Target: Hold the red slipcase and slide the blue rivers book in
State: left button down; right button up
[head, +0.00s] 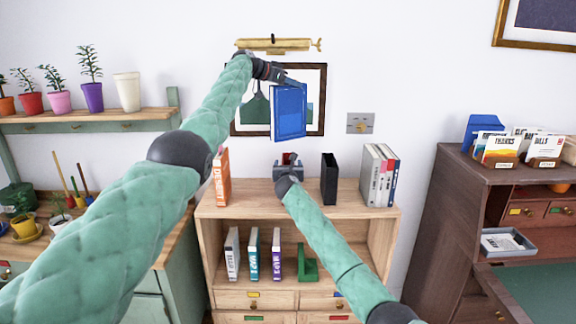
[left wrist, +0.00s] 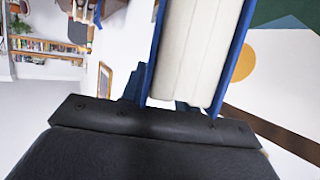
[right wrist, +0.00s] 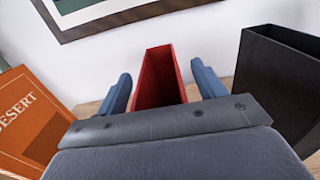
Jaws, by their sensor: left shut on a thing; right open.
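My left gripper (head: 288,84) is shut on the blue book (head: 288,114) and holds it up in the air, in front of the framed picture and above the shelf top. In the left wrist view the book's pale page block (left wrist: 188,55) shows between its blue covers. The red slipcase (right wrist: 157,78) stands on the shelf top, its open mouth facing up and empty as far as I can see. My right gripper (right wrist: 163,88) is open, one finger on each side of the slipcase with gaps. In the head view my right gripper (head: 288,160) mostly hides the slipcase.
An orange DESERT book (head: 221,177) stands left of the slipcase and a black slipcase (head: 329,178) right of it. Several books (head: 378,174) stand at the shelf's (head: 300,208) right end. A brass telescope (head: 280,45) hangs above the framed picture (head: 322,100).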

pick_arm(q)
jog(key=shift+r, duration=0.1)
pick_arm(e)
jog(key=shift+w, duration=0.4)
